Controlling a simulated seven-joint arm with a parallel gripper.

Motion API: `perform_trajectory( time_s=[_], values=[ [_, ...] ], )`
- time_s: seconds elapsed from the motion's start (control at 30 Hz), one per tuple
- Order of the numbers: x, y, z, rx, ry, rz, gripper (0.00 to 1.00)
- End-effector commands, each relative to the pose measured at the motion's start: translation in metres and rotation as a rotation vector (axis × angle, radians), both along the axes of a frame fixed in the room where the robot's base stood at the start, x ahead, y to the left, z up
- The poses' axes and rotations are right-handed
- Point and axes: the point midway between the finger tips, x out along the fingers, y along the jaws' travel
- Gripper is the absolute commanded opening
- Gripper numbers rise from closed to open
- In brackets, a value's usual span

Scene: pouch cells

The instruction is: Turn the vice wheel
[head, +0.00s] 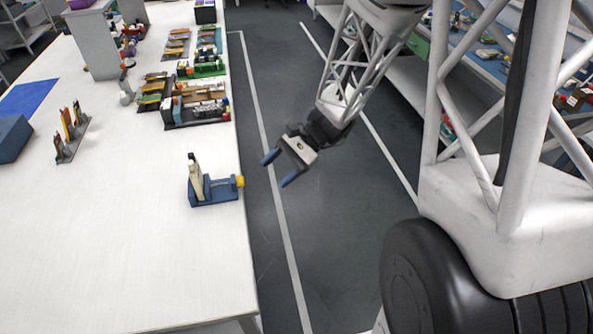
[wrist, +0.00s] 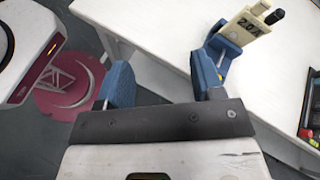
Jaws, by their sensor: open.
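The blue vice (head: 215,192) stands on the white table near its right edge in the head view. Its yellow wheel (head: 240,181) sticks out at the table's edge, facing my gripper. A cream piece (head: 194,175) with a dark tip stands upright at the vice's left end. My gripper (head: 280,168) is open and empty, over the floor to the right of the wheel and apart from it. In the wrist view, my gripper's blue fingers (wrist: 163,70) are spread.
A rack with several upright pieces (head: 70,135) and a blue box (head: 12,138) are at the table's left. Several trays of coloured parts (head: 196,100) line its far right edge. The floor aisle (head: 275,240) is clear around my gripper.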

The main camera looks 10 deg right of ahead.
Motion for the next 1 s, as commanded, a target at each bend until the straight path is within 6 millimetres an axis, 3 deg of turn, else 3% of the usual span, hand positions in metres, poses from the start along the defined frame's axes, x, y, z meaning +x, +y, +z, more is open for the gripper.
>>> perform_trajectory(
  time_s=[1.0],
  values=[
    [-0.055, -0.018, 0.046, -0.204, -0.222, 0.173, 0.61]
  ],
)
